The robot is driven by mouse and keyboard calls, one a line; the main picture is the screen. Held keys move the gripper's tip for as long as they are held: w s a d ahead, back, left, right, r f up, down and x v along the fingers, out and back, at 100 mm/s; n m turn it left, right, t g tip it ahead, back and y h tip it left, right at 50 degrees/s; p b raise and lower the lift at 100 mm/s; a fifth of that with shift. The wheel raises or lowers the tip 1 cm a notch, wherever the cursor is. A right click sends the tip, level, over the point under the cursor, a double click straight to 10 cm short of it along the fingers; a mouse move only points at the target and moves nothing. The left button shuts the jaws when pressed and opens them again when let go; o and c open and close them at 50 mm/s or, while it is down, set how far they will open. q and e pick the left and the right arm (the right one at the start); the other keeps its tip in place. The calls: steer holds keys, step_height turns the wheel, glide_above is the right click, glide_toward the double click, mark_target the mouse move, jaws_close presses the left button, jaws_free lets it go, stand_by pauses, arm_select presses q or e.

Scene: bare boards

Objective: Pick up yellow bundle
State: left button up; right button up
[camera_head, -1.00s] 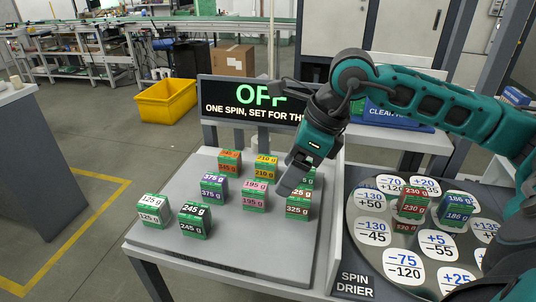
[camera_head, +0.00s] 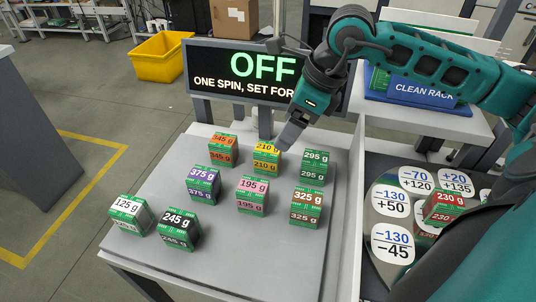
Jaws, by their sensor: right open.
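The yellow bundle (camera_head: 267,158), marked 210 g, stands on the grey table (camera_head: 225,262) in the back row, between the orange and the 295 g bundles. My right gripper (camera_head: 283,146) is just above and beside its right edge, pointing down, and hides a little of its top right. The gripper is open and nothing shows between its fingers; I cannot tell whether it touches the bundle. My left gripper does not show.
Close by stand the orange bundle (camera_head: 222,149), the 295 g bundle (camera_head: 313,167), the pink bundle (camera_head: 252,195) and the purple bundle (camera_head: 202,183). The OFF sign (camera_head: 262,80) rises behind. The spin drier disc (camera_head: 388,268) holds a red bundle (camera_head: 441,208) at right.

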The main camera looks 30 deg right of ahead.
mark_target(270, 149)
steer(key=x, duration=0.3)
steer(key=shift+x, duration=0.95)
steer(key=a+f, duration=0.1)
steer(key=w+a+f, duration=0.1)
steer(key=f, duration=0.1)
steer(key=shift+w, duration=0.1)
steer(key=shift+w+f, duration=0.15)
steer(key=shift+f, duration=0.3)
steer(key=shift+r, duration=0.1)
steer(key=c, duration=1.2)
steer(key=shift+r, duration=0.1)
steer(key=shift+c, duration=0.2)
